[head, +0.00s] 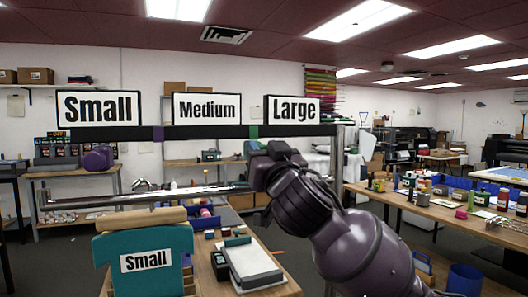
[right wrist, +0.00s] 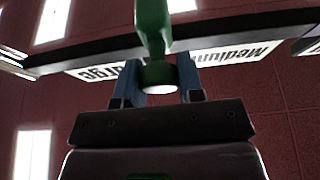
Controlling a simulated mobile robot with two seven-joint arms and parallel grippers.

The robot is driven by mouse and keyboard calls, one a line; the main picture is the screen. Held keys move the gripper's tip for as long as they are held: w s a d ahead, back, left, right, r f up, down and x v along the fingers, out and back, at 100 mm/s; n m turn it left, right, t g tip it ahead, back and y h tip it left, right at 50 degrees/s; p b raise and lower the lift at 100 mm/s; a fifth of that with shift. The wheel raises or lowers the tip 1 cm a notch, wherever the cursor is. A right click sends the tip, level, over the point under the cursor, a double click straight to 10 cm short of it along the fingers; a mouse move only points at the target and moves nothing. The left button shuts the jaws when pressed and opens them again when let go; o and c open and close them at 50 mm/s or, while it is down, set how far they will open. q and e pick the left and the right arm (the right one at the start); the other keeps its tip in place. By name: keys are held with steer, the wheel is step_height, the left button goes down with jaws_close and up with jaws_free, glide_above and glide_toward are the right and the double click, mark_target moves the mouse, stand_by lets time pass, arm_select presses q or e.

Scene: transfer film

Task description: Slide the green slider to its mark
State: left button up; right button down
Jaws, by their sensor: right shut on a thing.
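The green slider (right wrist: 152,28) hangs from a dark rail (right wrist: 90,52) in the right wrist view, its round lower end between my blue fingers. My right gripper (right wrist: 160,83) is shut on that end. In the head view my right gripper (head: 252,180) is just below the rail (head: 210,132), hiding most of the slider's lower part. Green shows on the rail (head: 253,131) between the Medium sign (head: 207,108) and the Large sign (head: 292,109). I cannot tell slider from mark there. A purple band (head: 158,133) sits between the Small sign (head: 98,108) and Medium. My left gripper is out of view.
A teal board (head: 118,246) labelled Small stands at the front left, below a horizontal metal bar (head: 125,199). An upright post (head: 338,160) stands at the rail's right end. A bench (head: 445,216) with bottles and jars is at right. The rail between the green and purple looks clear.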

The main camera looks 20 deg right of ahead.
steer(key=c, duration=0.8)
jaws_free()
steer(key=shift+p+v, duration=1)
steer(key=shift+v, duration=4.4)
